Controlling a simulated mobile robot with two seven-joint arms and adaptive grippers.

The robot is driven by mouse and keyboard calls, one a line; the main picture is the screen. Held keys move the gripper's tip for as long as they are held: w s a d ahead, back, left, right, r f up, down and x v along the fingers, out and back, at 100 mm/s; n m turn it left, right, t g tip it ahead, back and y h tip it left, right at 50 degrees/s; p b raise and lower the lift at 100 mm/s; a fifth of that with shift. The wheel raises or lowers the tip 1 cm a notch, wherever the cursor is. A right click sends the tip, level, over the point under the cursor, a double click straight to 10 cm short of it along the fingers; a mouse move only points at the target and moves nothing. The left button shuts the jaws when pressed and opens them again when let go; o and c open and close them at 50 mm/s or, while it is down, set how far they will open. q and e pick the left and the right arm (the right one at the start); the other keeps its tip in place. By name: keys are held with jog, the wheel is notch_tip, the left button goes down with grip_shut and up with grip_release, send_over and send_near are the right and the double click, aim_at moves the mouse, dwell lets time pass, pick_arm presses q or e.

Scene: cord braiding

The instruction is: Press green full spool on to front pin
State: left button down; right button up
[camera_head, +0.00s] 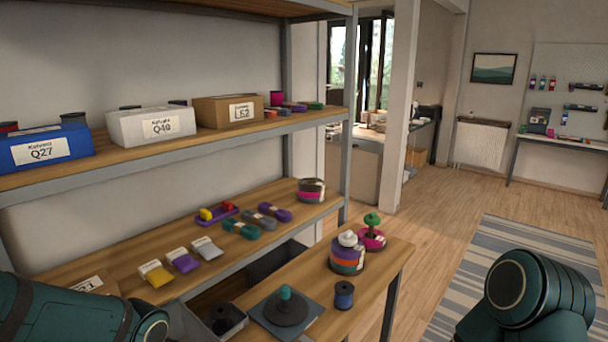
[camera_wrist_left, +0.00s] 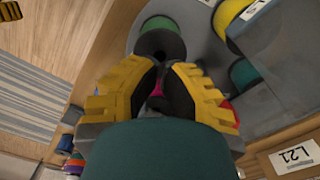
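In the left wrist view a green spool (camera_wrist_left: 160,30) with a dark round end faces the camera on a round grey plate (camera_wrist_left: 197,42). My left gripper (camera_wrist_left: 161,68) has yellow and black fingers drawn close together, with a narrow gap and a bit of pink showing between them. Its tips are right at the spool's dark end; I cannot tell whether they touch it. No pin shows under the spool. The head view shows neither gripper, only parts of my arms at its lower corners.
A yellow spool (camera_wrist_left: 229,14) and another green spool (camera_wrist_left: 243,75) stand on the plate. A box marked L21 (camera_wrist_left: 295,157) is close by. In the head view, the wooden table (camera_head: 372,290) carries a blue spool (camera_head: 344,295) and a dark disc (camera_head: 286,311) with a teal knob.

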pick_arm(q)
jog(key=shift+f+b, duration=1.55)
jog(key=shift+f, duration=0.35)
dwell(0.4)
jog(key=shift+r, duration=0.15)
notch_tip(320, 180, up, 6)
jog(key=p, duration=0.4)
jog(key=shift+p, duration=0.4)
jog(key=shift+r+p, duration=0.85)
jog(key=shift+r, duration=0.05)
jog(key=shift+s, duration=0.1)
